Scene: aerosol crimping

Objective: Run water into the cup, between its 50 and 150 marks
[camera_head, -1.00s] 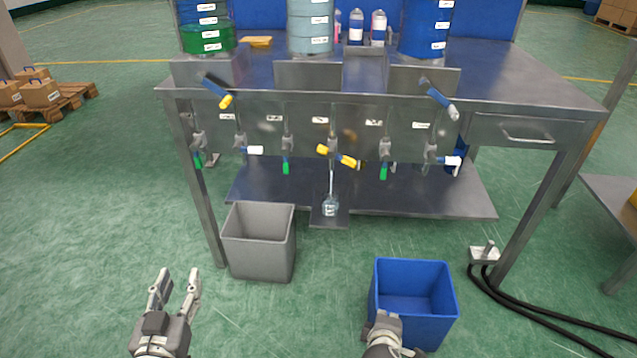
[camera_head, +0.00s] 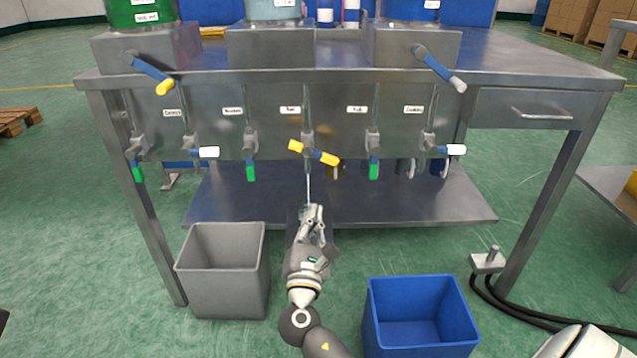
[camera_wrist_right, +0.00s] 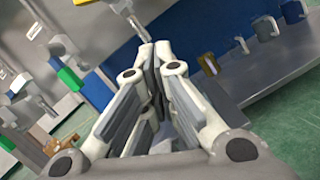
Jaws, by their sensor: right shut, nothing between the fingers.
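The tap with the yellow-and-blue handle (camera_head: 314,153) is in the middle of the row under the bench, its handle slanted. A thin pale stream (camera_head: 308,188) runs straight down from it. My right gripper (camera_head: 312,212) is shut and empty, right below this tap, at the foot of the stream. The clear cup is hidden behind the gripper in the head view, and I cannot read its marks. In the right wrist view the closed fingers (camera_wrist_right: 155,60) fill the middle, and the tap's spout (camera_wrist_right: 130,15) shows above them. My left gripper is not in view.
A grey bin (camera_head: 222,270) stands left of my right arm and a blue bin (camera_head: 420,315) right of it. Other taps with green (camera_head: 374,170) and white (camera_head: 208,152) handles flank the middle one. A lower shelf (camera_head: 440,207) lies behind.

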